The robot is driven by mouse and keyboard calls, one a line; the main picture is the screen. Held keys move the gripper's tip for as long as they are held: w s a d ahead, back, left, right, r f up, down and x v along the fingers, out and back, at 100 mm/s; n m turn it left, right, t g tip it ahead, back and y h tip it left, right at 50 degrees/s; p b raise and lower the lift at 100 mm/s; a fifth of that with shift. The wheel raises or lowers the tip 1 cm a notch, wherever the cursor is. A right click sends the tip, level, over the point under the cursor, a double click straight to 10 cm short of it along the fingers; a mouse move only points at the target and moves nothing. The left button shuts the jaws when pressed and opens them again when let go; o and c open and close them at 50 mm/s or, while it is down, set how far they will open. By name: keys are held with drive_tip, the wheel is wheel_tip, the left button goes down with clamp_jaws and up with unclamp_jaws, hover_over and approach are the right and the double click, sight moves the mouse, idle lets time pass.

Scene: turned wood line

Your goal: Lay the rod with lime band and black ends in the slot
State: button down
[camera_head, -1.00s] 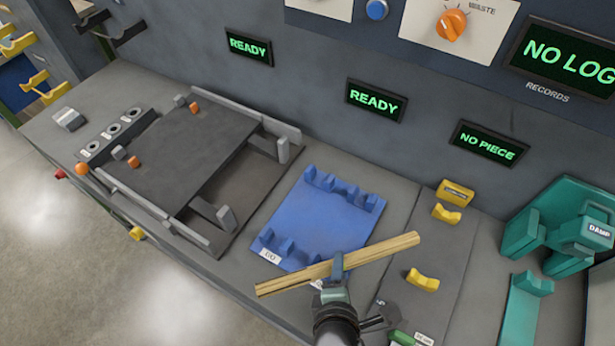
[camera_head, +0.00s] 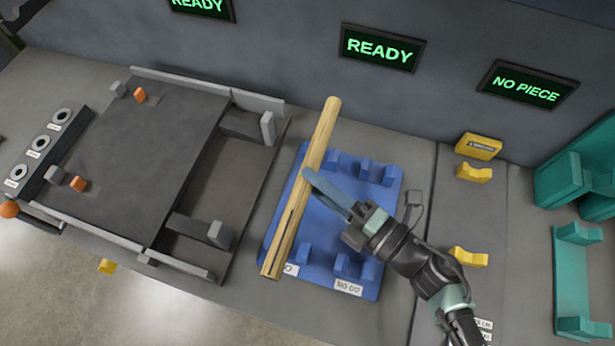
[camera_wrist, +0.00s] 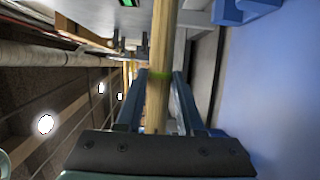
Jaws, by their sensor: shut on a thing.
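The pale wooden rod (camera_head: 303,190) is held over the left side of the blue rack (camera_head: 335,223), running from near the wall toward the front edge. I see no black on the ends that show in the head view. My gripper (camera_head: 310,178) is shut on the rod near its middle, reaching in from the right. The blue rack has raised blocks in back and front rows, with gaps between them, and a "NO GO" label (camera_head: 348,286). The rod partly hides its left side and another label.
A dark fixture (camera_head: 150,150) with grey rails and orange-tipped posts stands close to the left. Yellow cradles (camera_head: 474,173) and a teal stand (camera_head: 575,285) are to the right. The wall with lit screens (camera_head: 382,47) rises behind.

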drive_tip(key=shift+f+b, duration=2.45)
drive_tip(key=shift+f, duration=0.35)
drive_tip(key=shift+s+a+f+b, duration=0.1)
drive_tip(key=shift+s+f+b, duration=0.15)
drive_tip(key=shift+f, duration=0.3)
drive_tip(key=shift+c, duration=2.2)
unclamp_jaws()
drive_tip(key=shift+f, duration=0.1)
wheel_tip(320, 180, up, 12)
drive_tip(key=p, duration=0.1)
drive_tip(key=shift+w+d+r, duration=0.2)
drive_tip(key=shift+w+r, duration=0.05)
drive_tip(key=shift+w, duration=0.05)
drive_tip(key=shift+r, duration=0.15)
